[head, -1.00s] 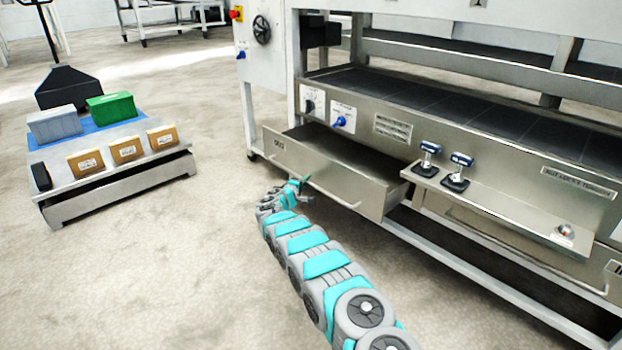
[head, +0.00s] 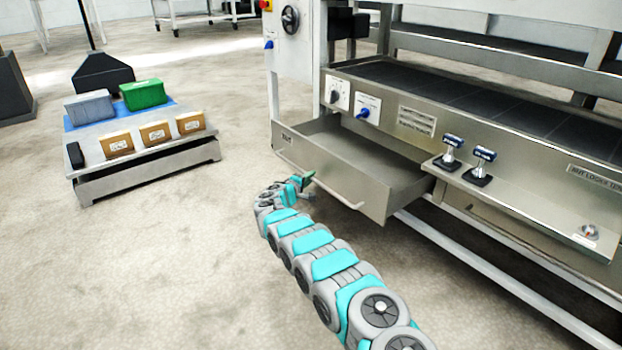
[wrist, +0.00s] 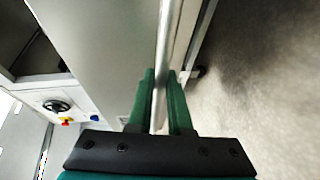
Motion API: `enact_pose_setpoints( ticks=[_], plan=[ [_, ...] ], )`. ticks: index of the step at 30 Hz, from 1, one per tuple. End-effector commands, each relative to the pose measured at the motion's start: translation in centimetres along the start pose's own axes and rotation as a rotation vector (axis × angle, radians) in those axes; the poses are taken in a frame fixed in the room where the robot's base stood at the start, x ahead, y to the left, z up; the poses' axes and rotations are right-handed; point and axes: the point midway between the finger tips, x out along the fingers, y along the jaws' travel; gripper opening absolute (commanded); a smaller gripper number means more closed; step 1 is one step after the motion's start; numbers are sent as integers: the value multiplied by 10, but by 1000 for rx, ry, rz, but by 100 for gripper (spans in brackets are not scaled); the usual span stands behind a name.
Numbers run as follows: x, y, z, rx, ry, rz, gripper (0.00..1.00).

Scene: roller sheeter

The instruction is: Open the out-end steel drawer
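The steel drawer (head: 325,178) marked "OUT" stands well open at the left end of the machine, and its inside looks empty. Its bar handle (head: 345,203) runs along the front; it also shows in the wrist view (wrist: 165,45). My gripper (head: 308,180) is at the left part of this handle. In the wrist view its two green fingers (wrist: 161,78) lie on either side of the bar, close against it, and appear shut on it. The exact contact at the fingertips is hard to see.
A low cart (head: 145,165) with boxes stands at the left. The machine's control panel (head: 415,121) with knobs is above the drawer. A shelf with two handled tools (head: 481,165) juts out to its right. The floor (head: 170,270) in front and left is clear.

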Motion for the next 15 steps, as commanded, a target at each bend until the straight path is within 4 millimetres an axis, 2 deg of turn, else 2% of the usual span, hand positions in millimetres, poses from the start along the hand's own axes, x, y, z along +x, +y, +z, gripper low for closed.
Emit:
enact_pose_setpoints(
  ticks=[1, 8, 15],
  plan=[
    [0, -1, 1, 0, -1, -1, 23],
    [0, 0, 0, 0, -1, 0, 47],
    [0, 0, 0, 0, 0, 0, 47]
  ],
)
